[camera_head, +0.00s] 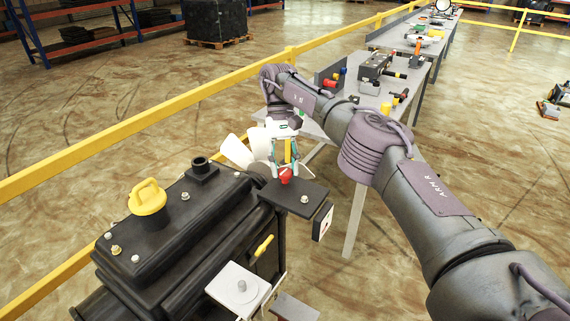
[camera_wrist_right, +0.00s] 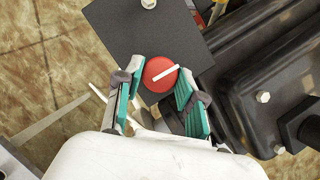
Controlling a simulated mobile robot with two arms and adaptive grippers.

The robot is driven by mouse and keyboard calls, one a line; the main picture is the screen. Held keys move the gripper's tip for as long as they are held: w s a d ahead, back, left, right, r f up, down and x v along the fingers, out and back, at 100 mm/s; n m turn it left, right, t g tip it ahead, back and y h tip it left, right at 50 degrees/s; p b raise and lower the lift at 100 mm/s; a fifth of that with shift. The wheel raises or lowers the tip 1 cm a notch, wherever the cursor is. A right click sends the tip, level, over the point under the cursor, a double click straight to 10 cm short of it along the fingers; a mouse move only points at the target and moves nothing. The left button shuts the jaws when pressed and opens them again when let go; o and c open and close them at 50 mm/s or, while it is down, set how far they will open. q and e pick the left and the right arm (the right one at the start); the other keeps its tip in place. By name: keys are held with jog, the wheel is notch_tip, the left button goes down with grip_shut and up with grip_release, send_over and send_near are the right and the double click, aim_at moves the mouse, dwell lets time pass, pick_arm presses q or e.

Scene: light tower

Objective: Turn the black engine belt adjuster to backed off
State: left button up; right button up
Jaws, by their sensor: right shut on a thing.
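The black engine (camera_head: 165,255) stands at the lower left of the head view. A dark flat plate (camera_head: 305,205) sticks out from its far right end. On it is a red round knob (camera_head: 286,176), likely the belt adjuster's. In the right wrist view the red knob (camera_wrist_right: 153,84) has a white bar across it, slanting up to the right. My right gripper (camera_head: 285,160) reaches down from above and is shut on the knob. Its green-edged fingers (camera_wrist_right: 158,88) stand on either side of the knob. My left gripper is not in view.
A yellow filler cap (camera_head: 147,198) and a black neck (camera_head: 202,168) rise from the engine top. A white fan (camera_head: 238,150) is behind the gripper. A yellow handle (camera_head: 264,246) sits on the engine's side. Grey benches with tools (camera_head: 385,90) and a yellow rail (camera_head: 130,127) lie beyond.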

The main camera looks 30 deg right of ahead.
jog(key=shift+n, duration=0.3)
dwell(0.4)
jog(key=o, duration=1.1)
